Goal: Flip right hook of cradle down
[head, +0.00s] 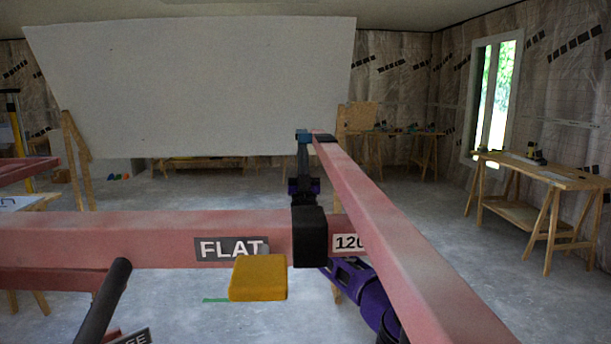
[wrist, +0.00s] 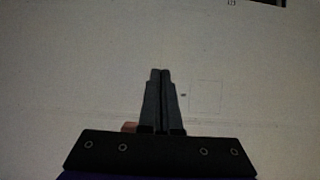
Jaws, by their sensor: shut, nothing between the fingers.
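The red cradle frame (head: 150,228) of the panel lift crosses the head view, with a "FLAT" label on its crossbar. A long red arm of it (head: 385,235) runs away from me on the right, ending in a black cap. My purple arm shows behind the bars. My gripper (wrist: 160,73) is shut and empty in the wrist view, before a plain pale surface. A small reddish bit (wrist: 130,127) shows beside its left finger base.
A large pale panel (head: 190,90) stands tilted beyond the cradle. A yellow block (head: 258,278) and a black bar (head: 105,300) are close in front. A wooden workbench (head: 550,180) stands at the right. The floor between is clear.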

